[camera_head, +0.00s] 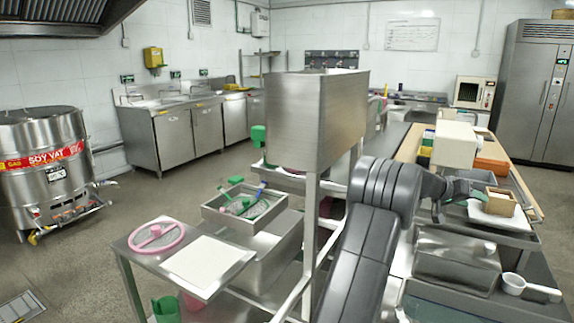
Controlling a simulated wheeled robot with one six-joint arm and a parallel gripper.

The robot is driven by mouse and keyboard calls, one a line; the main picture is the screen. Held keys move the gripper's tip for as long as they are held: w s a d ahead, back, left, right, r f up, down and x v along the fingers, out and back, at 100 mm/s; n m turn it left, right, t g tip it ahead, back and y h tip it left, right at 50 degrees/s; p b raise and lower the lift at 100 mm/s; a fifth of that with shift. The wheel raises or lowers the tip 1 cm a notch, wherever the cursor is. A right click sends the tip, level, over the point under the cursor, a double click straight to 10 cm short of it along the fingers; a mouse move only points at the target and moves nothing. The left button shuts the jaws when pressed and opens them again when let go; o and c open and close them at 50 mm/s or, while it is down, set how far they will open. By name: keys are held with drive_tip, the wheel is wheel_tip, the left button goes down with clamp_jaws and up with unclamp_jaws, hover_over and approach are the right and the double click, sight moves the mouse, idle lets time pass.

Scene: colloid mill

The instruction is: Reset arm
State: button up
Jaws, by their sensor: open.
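My dark grey arm rises from the bottom middle and bends to the right over the metal counter. My gripper (462,190) is at its far end, small in the picture and partly hidden by the wrist. It is open, just left of a small wooden box (501,202). The box sits on a white cloth or board (497,220) on a metal tray. I cannot tell whether the gripper touches anything; no held thing shows.
A tall steel hopper (312,120) on legs stands left of my arm. A pink ring (156,236) and a white board (208,262) lie on the left table. A white scoop (530,287) lies at lower right. Open floor lies left, before the soy vat (42,165).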

drive_tip(key=w+a+r+n+h+p, duration=0.3)
drive_tip(key=w+a+h+p, duration=0.4)
drive_tip(key=a, duration=0.5)
drive_tip(key=shift+w+a+r+n+p, duration=0.35)
drive_tip(key=shift+n+p, duration=0.35)
drive_tip(key=shift+p, duration=0.45)
drive_tip(key=shift+s+d, duration=0.15)
